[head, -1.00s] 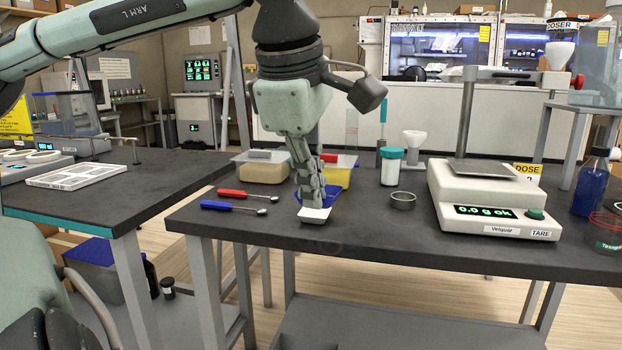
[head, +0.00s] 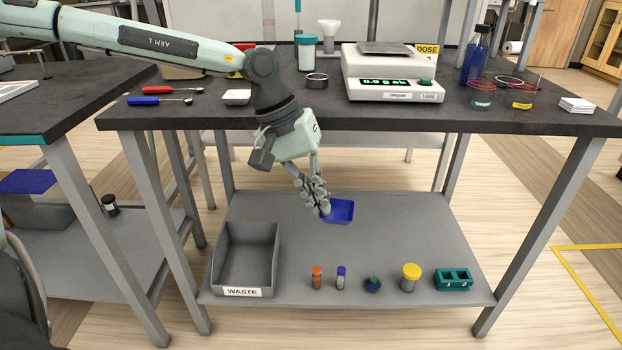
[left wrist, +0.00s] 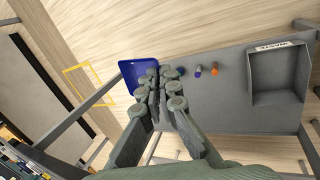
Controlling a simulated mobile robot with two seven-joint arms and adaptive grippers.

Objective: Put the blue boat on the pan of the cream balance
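The blue boat (head: 340,211), a small open square dish, is at the fingertips of my left gripper (head: 322,208). The gripper is shut on its left edge, and the boat shows against the lower shelf, in front of the bench edge. In the left wrist view the boat (left wrist: 138,74) sits left of the closed fingers (left wrist: 162,78), which hide part of its rim. The cream balance (head: 394,75) stands on the bench top, its display lit green. Its grey pan (head: 386,47) looks empty. My right gripper is not in view.
A white boat (head: 236,97), a metal ring (head: 317,81) and a white jar (head: 306,52) are on the bench (head: 480,118). The lower shelf (head: 300,207) holds a grey waste bin (head: 246,258) and several small containers along its front.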

